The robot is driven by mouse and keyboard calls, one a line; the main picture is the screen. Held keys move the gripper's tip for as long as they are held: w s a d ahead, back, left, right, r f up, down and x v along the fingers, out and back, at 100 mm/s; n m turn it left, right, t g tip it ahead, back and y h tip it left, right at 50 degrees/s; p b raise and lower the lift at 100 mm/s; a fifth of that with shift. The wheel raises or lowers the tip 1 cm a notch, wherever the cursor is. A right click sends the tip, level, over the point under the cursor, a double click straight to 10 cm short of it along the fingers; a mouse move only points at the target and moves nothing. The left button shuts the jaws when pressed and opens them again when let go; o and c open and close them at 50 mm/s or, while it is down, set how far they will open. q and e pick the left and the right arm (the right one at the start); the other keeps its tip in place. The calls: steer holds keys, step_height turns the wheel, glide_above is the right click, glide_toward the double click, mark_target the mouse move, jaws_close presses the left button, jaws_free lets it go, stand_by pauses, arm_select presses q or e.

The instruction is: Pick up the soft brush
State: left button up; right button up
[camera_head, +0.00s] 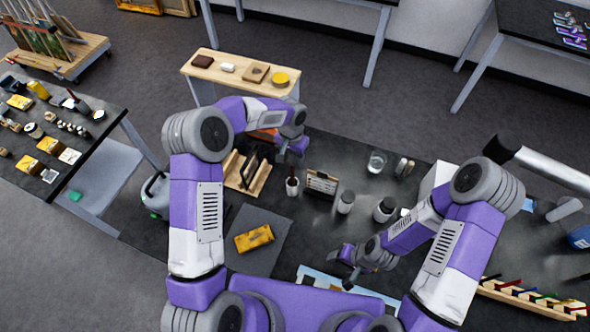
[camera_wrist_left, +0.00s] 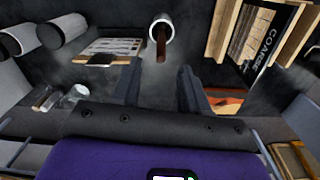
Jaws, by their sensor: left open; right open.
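A small white cup (camera_head: 292,187) with a dark brush-like thing standing in it is on the dark table. In the left wrist view, a brown handle (camera_wrist_left: 161,48) sticks out of the white cup (camera_wrist_left: 162,25); I cannot tell whether it is the soft brush. My left gripper (camera_head: 297,150) is open and empty, above and behind the cup. In its wrist view the two dark fingers (camera_wrist_left: 161,88) are apart, with the cup beyond them, lined up with the gap. My right gripper (camera_head: 346,268) is open, low over the table's near side, with nothing visible in it.
A wooden rack (camera_head: 258,180) stands left of the cup; the wrist view shows a "COARSE" label (camera_wrist_left: 262,33) on it. A small framed card holder (camera_head: 322,182), white jar (camera_head: 346,202) and glass (camera_head: 376,162) stand to the right. A gilt piece (camera_head: 254,238) lies on a grey mat (camera_head: 275,222).

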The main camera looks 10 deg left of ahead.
mark_target(292, 170)
steer(key=shift+s+f+b, duration=0.45)
steer(key=shift+s, duration=0.2)
arm_select(q)
steer(key=f, duration=0.2)
steer(key=f+b, duration=0.1)
steer(key=f, duration=0.3)
steer(key=shift+s+a+f+b, duration=0.1)
steer(key=shift+s+f+b, duration=0.1)
steer(key=shift+s+b, duration=0.15)
arm_select(e)
steer(key=shift+w+f, duration=0.25)
steer(key=shift+f, duration=0.7)
arm_select(q)
steer(key=shift+f, duration=0.2)
steer(key=shift+c, duration=0.6)
jaws_close()
